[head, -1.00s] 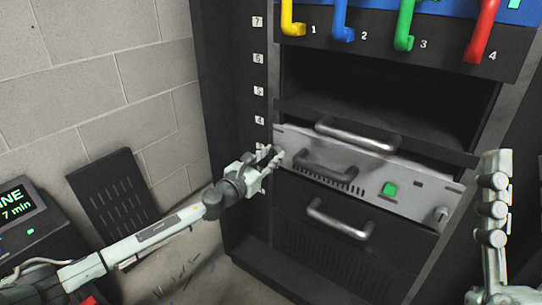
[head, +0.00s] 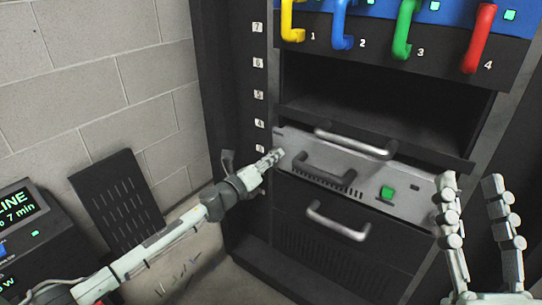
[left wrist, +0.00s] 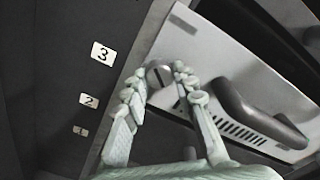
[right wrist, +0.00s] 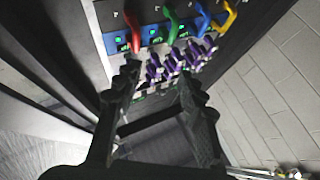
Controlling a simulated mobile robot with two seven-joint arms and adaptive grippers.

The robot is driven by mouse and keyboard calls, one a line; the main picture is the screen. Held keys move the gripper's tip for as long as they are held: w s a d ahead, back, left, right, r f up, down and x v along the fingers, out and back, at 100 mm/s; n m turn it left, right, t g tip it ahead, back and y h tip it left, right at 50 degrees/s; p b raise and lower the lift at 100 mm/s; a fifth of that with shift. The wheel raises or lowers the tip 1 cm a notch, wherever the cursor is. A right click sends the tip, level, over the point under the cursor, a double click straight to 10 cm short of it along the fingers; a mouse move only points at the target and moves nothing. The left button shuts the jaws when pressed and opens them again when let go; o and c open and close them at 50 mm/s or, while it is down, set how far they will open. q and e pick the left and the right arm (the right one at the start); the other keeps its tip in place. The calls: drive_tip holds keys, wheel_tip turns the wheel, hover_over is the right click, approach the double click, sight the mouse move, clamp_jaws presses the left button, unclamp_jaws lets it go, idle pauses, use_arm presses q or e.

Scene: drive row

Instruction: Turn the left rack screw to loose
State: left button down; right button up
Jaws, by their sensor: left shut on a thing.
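The left rack screw (left wrist: 158,75) is a round grey knob with a dark slot at the left end of the grey server panel (left wrist: 220,66). My left gripper (left wrist: 159,71) is shut on this screw, with a finger on each side of it. In the head view my left gripper (head: 277,154) is at the panel's left end (head: 300,142), and its fingers hide the screw. My right gripper (head: 470,183) is open and empty in front of the panel's right end, hiding the right screw there.
The panel has a dark handle (head: 324,167) and a green button (head: 387,193). A drawer handle (head: 338,222) is below. An open dark bay (head: 385,110) is above, under yellow, blue, green and red levers (head: 478,38). A slotted black panel (head: 115,198) leans at the left wall.

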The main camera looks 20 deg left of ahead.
drive_tip(key=w+d+f+g+h+p, duration=0.1)
drive_tip(key=d+f+g+h+p, duration=0.1)
drive_tip(key=f+g, duration=0.35)
drive_tip(key=w+d+f+g+h+p, duration=0.2)
drive_tip(key=f, duration=0.6)
use_arm(q)
drive_tip(key=shift+a+r+n+h+p, duration=0.15)
drive_tip(key=shift+n+p, duration=0.3)
drive_tip(key=shift+n, duration=1.85)
drive_tip(key=shift+d+f+n+h+p, duration=0.1)
drive_tip(key=shift+n+p, duration=0.35)
drive_tip(key=shift+n, duration=1.85)
drive_tip(key=shift+a+r+n+h+p, duration=0.15)
drive_tip(key=shift+n+p, duration=0.3)
drive_tip(key=shift+n, duration=1.85)
use_arm(e)
drive_tip(key=s+d+f+m+g+h, duration=0.1)
drive_tip(key=s+d+f+g+h, duration=0.3)
drive_tip(key=s+d+f+g, duration=0.4)
drive_tip(key=shift+d+f, duration=0.95)
drive_tip(key=shift+f, duration=1)
use_arm(q)
drive_tip(key=shift+d, duration=0.1)
drive_tip(key=c, duration=1.2)
unclamp_jaws()
drive_tip(key=shift+f, duration=0.1)
